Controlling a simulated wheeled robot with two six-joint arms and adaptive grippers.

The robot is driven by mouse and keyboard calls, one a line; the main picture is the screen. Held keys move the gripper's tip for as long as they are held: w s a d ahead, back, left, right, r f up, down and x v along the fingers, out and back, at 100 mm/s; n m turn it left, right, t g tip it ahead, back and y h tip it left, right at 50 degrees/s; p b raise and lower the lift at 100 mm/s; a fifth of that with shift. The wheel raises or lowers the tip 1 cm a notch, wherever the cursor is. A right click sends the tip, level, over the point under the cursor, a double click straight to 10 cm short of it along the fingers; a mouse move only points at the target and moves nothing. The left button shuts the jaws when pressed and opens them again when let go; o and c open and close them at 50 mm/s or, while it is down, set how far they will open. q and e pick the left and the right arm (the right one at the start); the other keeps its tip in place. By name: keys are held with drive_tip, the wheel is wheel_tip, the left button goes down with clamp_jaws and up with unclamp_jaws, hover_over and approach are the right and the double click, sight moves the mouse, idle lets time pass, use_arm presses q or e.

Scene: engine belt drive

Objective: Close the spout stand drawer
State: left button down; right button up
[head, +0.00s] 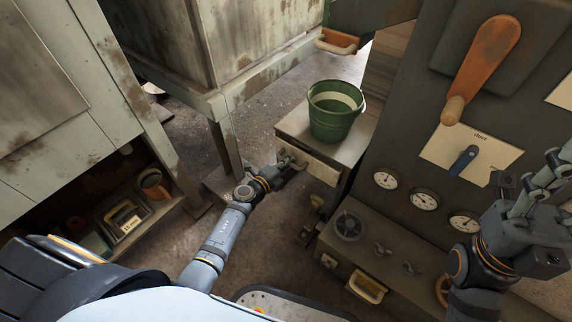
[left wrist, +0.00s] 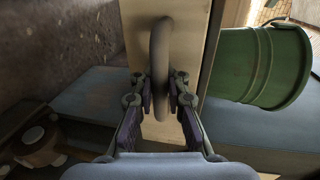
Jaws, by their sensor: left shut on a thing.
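The spout stand (head: 301,122) is a low pale cabinet near the middle of the head view. Its cream drawer front (head: 323,172) faces my left arm and also shows in the left wrist view (left wrist: 191,40). My left gripper (head: 291,164) is at the drawer front. In the left wrist view its fingers are shut on the curved grey drawer handle (left wrist: 160,45). The gripper partly hides the handle in the head view. I cannot tell how far the drawer stands out. My right gripper (head: 528,190) is at the right edge, away from the stand; its finger opening is unclear.
A green bucket (head: 331,122) stands on top of the stand. A dark panel with dials and an orange lever (head: 484,62) rises at the right. A worn cabinet (head: 60,110) with an open shelf is at the left.

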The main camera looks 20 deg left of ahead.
use_arm(q)
drive_tip(key=shift+r+x, duration=0.1)
drive_tip(key=shift+x, duration=0.5)
drive_tip(key=shift+r+x, duration=0.15)
drive_tip(key=shift+x, duration=0.45)
drive_tip(key=c, duration=1.4)
unclamp_jaws()
drive_tip(key=shift+o, duration=0.2)
drive_tip(key=v, duration=1.2)
